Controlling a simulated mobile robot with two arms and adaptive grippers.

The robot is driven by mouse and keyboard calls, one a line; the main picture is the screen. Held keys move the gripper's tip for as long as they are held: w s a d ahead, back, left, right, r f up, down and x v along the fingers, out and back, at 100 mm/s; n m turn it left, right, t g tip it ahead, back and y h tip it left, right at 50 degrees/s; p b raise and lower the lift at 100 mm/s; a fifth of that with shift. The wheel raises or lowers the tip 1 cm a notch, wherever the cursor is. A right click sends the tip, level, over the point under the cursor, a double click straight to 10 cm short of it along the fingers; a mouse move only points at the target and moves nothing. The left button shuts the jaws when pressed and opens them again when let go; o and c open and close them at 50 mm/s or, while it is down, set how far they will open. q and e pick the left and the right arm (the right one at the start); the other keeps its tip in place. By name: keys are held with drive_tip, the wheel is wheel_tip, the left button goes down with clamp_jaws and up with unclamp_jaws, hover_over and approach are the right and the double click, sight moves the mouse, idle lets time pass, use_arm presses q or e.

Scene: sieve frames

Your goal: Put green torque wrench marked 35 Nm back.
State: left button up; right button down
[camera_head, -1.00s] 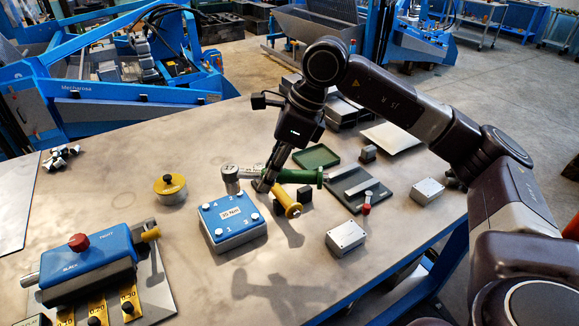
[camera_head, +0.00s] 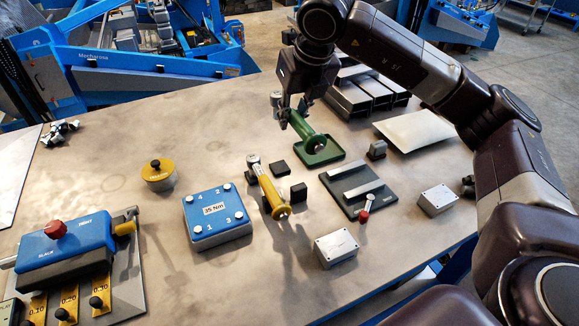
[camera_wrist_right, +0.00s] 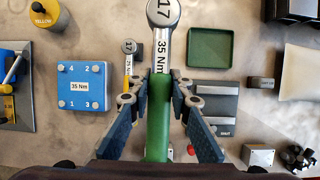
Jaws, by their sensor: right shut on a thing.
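The green torque wrench (camera_head: 303,128) is in my right gripper (camera_head: 284,108), held above the table near the green tray. A second, yellow-handled torque wrench (camera_head: 269,189) lies along dark supports on the table. Its label in the wrist view (camera_wrist_right: 128,62) is small. My left gripper is not in view.
A blue block marked 35 Nm (camera_head: 216,212) has several numbered bolts. A green tray (camera_head: 338,156), a dark plate with two grey bars (camera_head: 347,203) and grey boxes (camera_head: 336,247) stand to the right. Two black blocks (camera_head: 281,167) sit beside the yellow wrench. A blue slack/tight device (camera_head: 70,250) stands left.

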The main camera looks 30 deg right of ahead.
wheel_tip(320, 180, down, 16)
drive_tip(key=p, duration=0.4)
drive_tip(key=shift+f, duration=0.25)
drive_tip(key=shift+f+b, duration=0.2)
drive_tip(key=shift+b, duration=0.1)
drive_tip(key=c, duration=1.8)
unclamp_jaws()
drive_tip(key=shift+o, duration=0.2)
